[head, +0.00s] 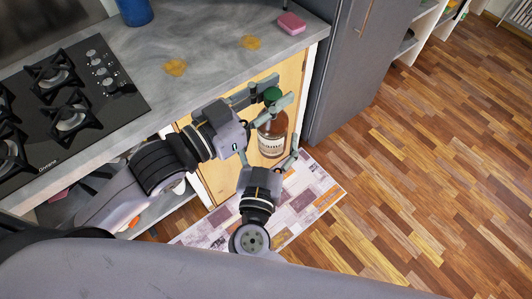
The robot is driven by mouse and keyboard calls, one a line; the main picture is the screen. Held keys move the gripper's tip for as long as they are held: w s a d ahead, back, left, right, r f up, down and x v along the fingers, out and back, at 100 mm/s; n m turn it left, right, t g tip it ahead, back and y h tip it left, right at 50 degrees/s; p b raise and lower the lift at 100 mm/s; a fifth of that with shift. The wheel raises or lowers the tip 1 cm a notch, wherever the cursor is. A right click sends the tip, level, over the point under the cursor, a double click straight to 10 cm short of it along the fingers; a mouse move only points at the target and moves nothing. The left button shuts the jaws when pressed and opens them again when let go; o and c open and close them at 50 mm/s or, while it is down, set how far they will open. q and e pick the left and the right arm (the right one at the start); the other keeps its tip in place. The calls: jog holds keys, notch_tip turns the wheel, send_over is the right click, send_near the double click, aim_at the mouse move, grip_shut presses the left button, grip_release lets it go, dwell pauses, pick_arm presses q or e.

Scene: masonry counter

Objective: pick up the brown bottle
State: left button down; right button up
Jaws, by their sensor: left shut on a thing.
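The brown bottle (272,136) has a green cap and a pale label. It is upright in front of the counter's wooden cabinet door, off the counter top. My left gripper (274,94) is shut on the bottle near its neck, just below the cap. My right gripper (267,152) is below and nearer to me, with its fingers spread apart on either side of the bottle's lower part in the picture. I cannot tell whether they touch the bottle.
The grey counter (205,45) holds a black gas hob (105,88), a blue container (135,12), a pink sponge (291,23) and two yellowish stains. A patterned rug (320,188) lies on the wooden floor (430,170). A grey fridge (355,70) stands right of the counter. The floor at right is clear.

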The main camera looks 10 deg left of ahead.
pick_arm(q)
jog(key=shift+r, duration=0.1)
pick_arm(e)
jog(key=shift+w, duration=0.5)
jog(key=shift+s+a, duration=0.1)
jog(key=shift+a, duration=0.05)
jog(key=c, duration=1.6)
pick_arm(q)
jog(key=c, duration=1.8)
grip_release()
pick_arm(e)
jog(key=shift+r, duration=0.15)
jog(key=shift+c, duration=0.4)
pick_arm(q)
jog(key=o, duration=0.6)
jog(key=shift+c, duration=0.2)
